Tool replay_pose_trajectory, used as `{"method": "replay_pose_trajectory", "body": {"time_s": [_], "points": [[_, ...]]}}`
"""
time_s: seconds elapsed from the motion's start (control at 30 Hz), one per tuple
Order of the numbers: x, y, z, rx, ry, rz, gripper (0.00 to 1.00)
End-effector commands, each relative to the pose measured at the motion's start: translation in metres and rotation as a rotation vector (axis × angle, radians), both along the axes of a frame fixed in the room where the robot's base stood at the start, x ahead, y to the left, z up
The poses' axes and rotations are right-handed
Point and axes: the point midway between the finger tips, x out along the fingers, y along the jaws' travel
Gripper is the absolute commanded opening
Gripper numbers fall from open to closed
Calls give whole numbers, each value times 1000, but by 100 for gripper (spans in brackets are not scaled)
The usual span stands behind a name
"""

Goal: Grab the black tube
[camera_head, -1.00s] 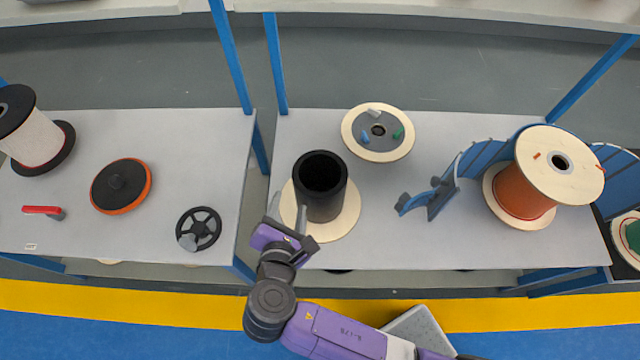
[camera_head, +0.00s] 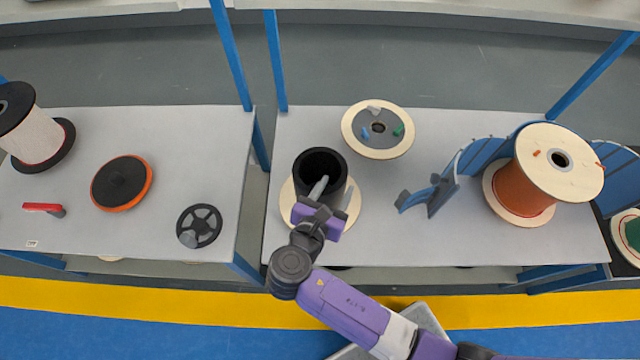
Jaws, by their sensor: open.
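The black tube (camera_head: 308,172) stands upright on a pale round wooden disc (camera_head: 289,212) on the right-hand table. Its open top faces up. My gripper (camera_head: 333,192) is open at the tube's near right side. One finger shows over the tube's mouth and the other shows outside its right side, so the near right wall appears to lie between them. I cannot tell whether the fingers touch the wall. My gripper and wrist hide the lower front of the tube.
Behind the tube lies a spool disc (camera_head: 377,146) with small coloured pegs. To the right stand a blue curved piece (camera_head: 440,192) and an orange cable spool (camera_head: 522,185). The left table (camera_head: 150,232) holds a black-and-orange disc and a handwheel. Blue posts (camera_head: 276,62) rise behind the tables.

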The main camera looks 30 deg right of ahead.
Motion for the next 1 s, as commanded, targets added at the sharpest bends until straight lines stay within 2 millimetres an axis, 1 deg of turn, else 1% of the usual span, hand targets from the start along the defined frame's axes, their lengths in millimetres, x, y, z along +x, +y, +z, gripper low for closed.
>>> {"method": "replay_pose_trajectory", "body": {"time_s": [0.03, 0.1, 0.23, 0.37, 0.57, 0.6, 0.63, 0.83, 0.87, 1.0], "points": [[5, -8, -3, 0, 0, -4, 49], [11, -16, -8, -1, 1, -3, 49], [21, -29, -14, -1, 1, -3, 49], [25, -34, -17, 0, 0, -1, 49], [26, -35, -18, 1, -1, 0, 49], [26, -34, -18, 1, -1, 0, 47], [26, -35, -18, 1, -1, 0, 41], [26, -34, -18, 1, 0, 0, 1], [26, -34, -18, 1, 1, 0, 0], [25, -34, -18, 1, 1, -1, 0]]}}
